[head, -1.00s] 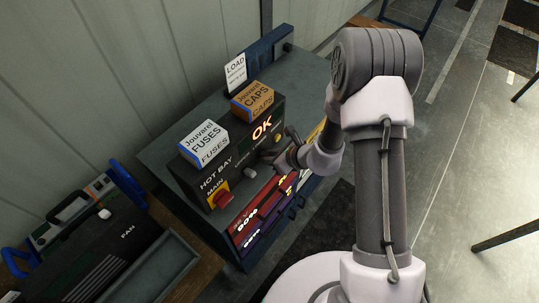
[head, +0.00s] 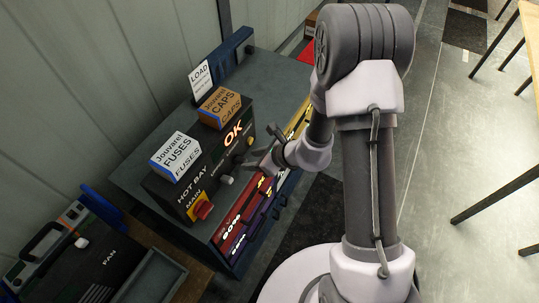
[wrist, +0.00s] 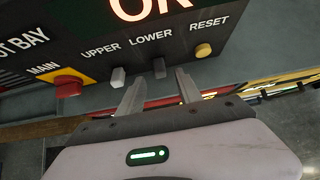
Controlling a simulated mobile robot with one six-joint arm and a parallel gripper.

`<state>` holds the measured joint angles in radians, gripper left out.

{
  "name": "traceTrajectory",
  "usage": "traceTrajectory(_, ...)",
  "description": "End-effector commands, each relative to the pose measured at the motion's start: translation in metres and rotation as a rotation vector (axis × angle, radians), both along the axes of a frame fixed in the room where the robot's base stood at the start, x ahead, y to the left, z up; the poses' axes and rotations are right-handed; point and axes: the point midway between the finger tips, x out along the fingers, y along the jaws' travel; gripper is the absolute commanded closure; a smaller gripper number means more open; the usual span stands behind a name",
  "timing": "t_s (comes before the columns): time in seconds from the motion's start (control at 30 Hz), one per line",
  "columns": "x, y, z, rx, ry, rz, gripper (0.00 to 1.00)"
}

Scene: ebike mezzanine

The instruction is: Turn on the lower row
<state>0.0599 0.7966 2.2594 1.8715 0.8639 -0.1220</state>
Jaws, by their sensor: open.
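My gripper (wrist: 158,80) is open and empty in the wrist view. Its two fingers point at the panel, one on either side of the LOWER knob in the picture; I cannot tell the gap to the panel. The UPPER knob (wrist: 118,77) is just left of the left finger. In the head view my gripper (head: 262,155) is at the panel's front right, and the UPPER knob shows (head: 226,180). An orange-white OK display (head: 234,132) is lit.
A red MAIN switch (wrist: 68,87) is left of the knobs, a yellow RESET button (wrist: 203,50) to the right. Boxes of fuses (head: 176,156) and caps (head: 220,107) stand on top. Coloured battery packs (head: 240,228) sit below the panel. A PAN case (head: 95,262) is lower left.

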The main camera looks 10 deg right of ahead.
Motion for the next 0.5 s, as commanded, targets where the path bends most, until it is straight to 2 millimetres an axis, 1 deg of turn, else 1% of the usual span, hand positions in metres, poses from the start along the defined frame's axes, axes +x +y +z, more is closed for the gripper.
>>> traceTrajectory(0.03, -0.006, -0.01, 0.013, 0.0, -0.003, -0.004, 0.58)
traceTrajectory(0.1, -0.016, -0.023, 0.03, -0.001, -0.004, -0.005, 0.58)
traceTrajectory(0.23, -0.033, -0.046, 0.059, -0.001, -0.004, -0.005, 0.58)
traceTrajectory(0.3, -0.041, -0.054, 0.07, -0.001, -0.003, -0.004, 0.58)
traceTrajectory(0.4, -0.048, -0.063, 0.081, -0.001, -0.002, -0.002, 0.58)
traceTrajectory(0.5, -0.053, -0.067, 0.086, -0.001, -0.001, 0.0, 0.58)
